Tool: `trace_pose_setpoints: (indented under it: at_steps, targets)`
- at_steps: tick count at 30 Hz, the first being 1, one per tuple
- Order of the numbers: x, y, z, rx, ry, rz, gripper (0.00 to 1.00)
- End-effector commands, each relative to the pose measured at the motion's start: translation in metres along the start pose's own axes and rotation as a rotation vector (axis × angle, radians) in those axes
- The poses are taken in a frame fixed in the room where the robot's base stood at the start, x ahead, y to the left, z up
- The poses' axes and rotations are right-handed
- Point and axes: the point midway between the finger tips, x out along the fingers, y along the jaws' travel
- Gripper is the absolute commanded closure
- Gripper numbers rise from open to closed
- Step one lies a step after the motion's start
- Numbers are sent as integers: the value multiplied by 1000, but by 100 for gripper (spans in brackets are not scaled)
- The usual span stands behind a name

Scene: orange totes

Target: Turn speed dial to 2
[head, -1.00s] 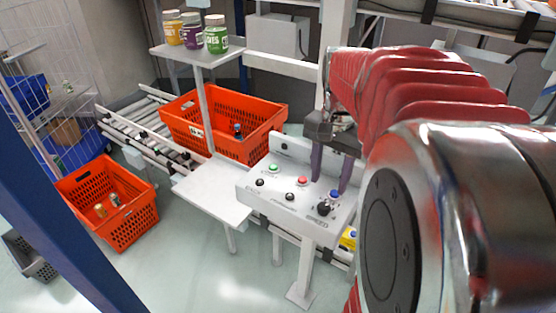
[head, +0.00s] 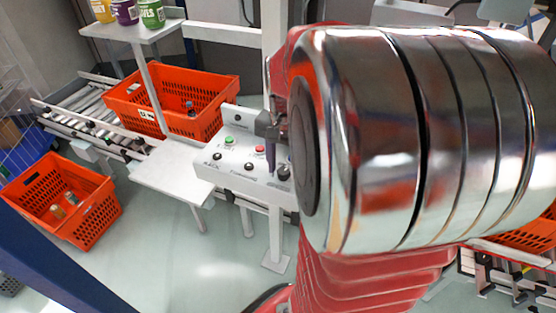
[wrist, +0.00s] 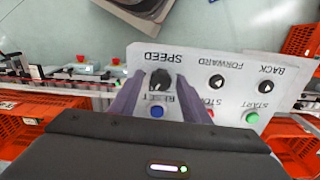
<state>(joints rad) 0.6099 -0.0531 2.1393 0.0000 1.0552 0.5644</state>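The speed dial is a black knob (wrist: 160,79) above the word SPEED on a white control panel, which appears upside down in the wrist view. My gripper (wrist: 159,84) has its two purple-grey fingers apart, one on each side of the dial in that view. I cannot tell whether they touch it or hover above it. In the head view the dial (head: 284,173) sits at the panel's right, close to the one finger that shows clearly. My arm hides the panel's right part. The dial's number marks are too small to read.
An orange tote (head: 130,105) stands on the conveyor behind. Another tote (head: 95,215) is at the left.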

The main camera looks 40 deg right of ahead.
Motion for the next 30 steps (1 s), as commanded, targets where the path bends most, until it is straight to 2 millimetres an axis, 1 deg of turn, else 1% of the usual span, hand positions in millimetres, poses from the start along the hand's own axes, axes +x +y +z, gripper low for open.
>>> trace_pose_setpoints:
  at_steps: [1,2,16,17,23,30]
  targets:
    - [0,0,0,0,0,0,61]
    - [0,0,0,0,0,0,63]
    - [0,1,0,1,0,1,96]
    - [0,2,-3,1,0,1,96]
    - [0,2,-1,-11,1,3,96]
    - [0,2,-1,-81,1,4,96]
